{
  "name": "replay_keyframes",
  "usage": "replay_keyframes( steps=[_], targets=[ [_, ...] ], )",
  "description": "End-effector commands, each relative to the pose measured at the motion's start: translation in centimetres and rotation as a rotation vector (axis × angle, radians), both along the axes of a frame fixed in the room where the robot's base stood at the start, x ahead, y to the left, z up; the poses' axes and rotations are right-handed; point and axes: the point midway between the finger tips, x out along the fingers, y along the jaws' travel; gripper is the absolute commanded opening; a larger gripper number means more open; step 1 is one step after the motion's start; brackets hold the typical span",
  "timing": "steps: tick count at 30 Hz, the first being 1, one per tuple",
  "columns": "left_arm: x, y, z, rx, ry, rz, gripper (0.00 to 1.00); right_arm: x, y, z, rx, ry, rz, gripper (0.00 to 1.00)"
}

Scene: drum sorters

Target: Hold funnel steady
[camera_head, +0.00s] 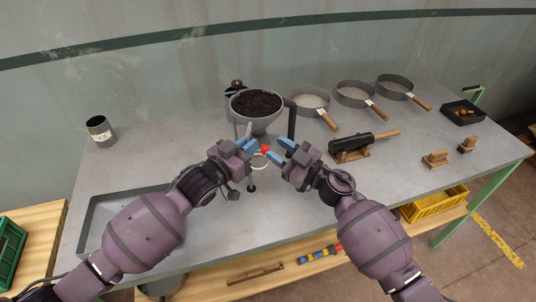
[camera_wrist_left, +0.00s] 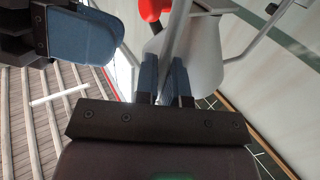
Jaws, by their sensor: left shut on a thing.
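The grey funnel (camera_head: 273,124), full of dark grains, stands upright in a stand at the back middle of the table. Its pale cone also shows in the left wrist view (camera_wrist_left: 205,55). My left gripper (camera_head: 247,137) is shut at the funnel's near left side. In the left wrist view its fingers (camera_wrist_left: 165,75) close on a thin grey strip beside the cone. My right gripper (camera_head: 279,151) is open, with its blue fingers near a red knob (camera_head: 265,149) below the funnel. The knob also shows in the left wrist view (camera_wrist_left: 153,8). The funnel's spout is mostly hidden.
Several sieve pans with wooden handles (camera_head: 310,101) stand at the back right. A black cylinder with a wooden handle (camera_head: 352,143) lies nearer. A dark tin (camera_head: 100,131) stands at left, a shallow grey tray (camera_head: 93,217) at front left.

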Motion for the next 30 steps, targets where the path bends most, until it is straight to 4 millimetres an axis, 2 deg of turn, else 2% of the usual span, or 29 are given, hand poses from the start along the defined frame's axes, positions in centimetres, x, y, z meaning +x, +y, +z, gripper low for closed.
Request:
replay_keyframes(
  steps=[9, 18, 24, 30],
  targets=[
    [0.0, 0.0, 0.0, 0.001, 0.001, 0.0, 0.0, -4.7, 0.1, -1.2, 0.141, 0.114, -0.318, 0.37],
    [0.0, 0.0, 0.0, 0.001, 0.001, 0.0, 0.0, -8.5, -0.7, -2.8, 0.173, 0.288, -0.54, 0.37],
    [0.0, 0.0, 0.0, 0.001, 0.001, 0.0, 0.0, -9.6, -0.8, -3.3, 0.171, 0.345, -0.591, 0.37],
    [0.0, 0.0, 0.0, 0.0, 0.0, 0.0, 0.0, -8.3, -0.4, -3.3, 0.169, 0.348, -0.595, 0.37]
  ],
)
